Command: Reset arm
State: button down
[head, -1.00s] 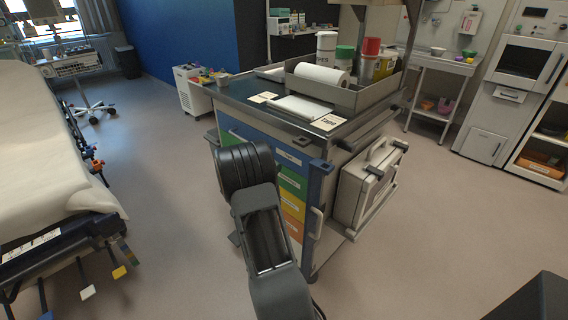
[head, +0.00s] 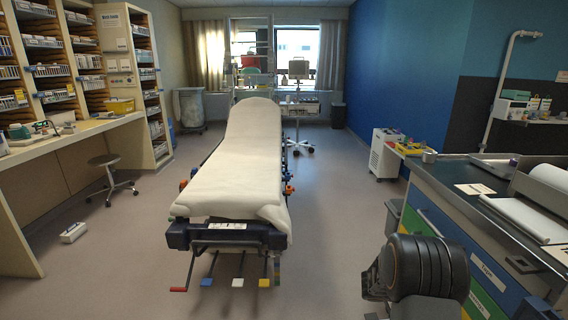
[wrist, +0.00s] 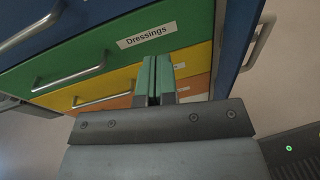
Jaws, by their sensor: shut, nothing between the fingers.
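My gripper (wrist: 154,80) shows in the wrist view with its two green-tipped fingers shut together and nothing between them. It is in front of the coloured drawers of a cart. A green drawer (wrist: 120,45) labelled "Dressings" is behind and above it, with yellow and orange drawers lower down. I cannot tell whether the fingertips touch the drawer fronts. In the head view part of my dark arm (head: 425,265) stands beside the cart (head: 440,215) at the lower right; the gripper itself is not visible there.
A stretcher (head: 245,160) with a white sheet stands in the middle. A stool (head: 107,175) and a long counter (head: 75,145) are at the left. A small white cabinet (head: 385,155) stands by the blue wall. Floor between counter and stretcher is mostly clear, apart from a small white box (head: 73,232).

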jog(key=s+a+r+m+g+y+p, duration=0.1)
jog(key=s+a+r+m+y+p, duration=0.25)
jog(key=s+a+m+y, duration=0.8)
jog(key=a+r+m+t+y+p, duration=0.3)
jog(key=a+r+t+p, duration=0.4)
jog(key=a+r, duration=1.1)
jog(key=s+y+p, duration=0.1)
jog(key=p, duration=0.1)
jog(key=shift+r+p, duration=0.3)
jog(key=shift+r, duration=0.1)
jog(key=shift+m+y, duration=0.25)
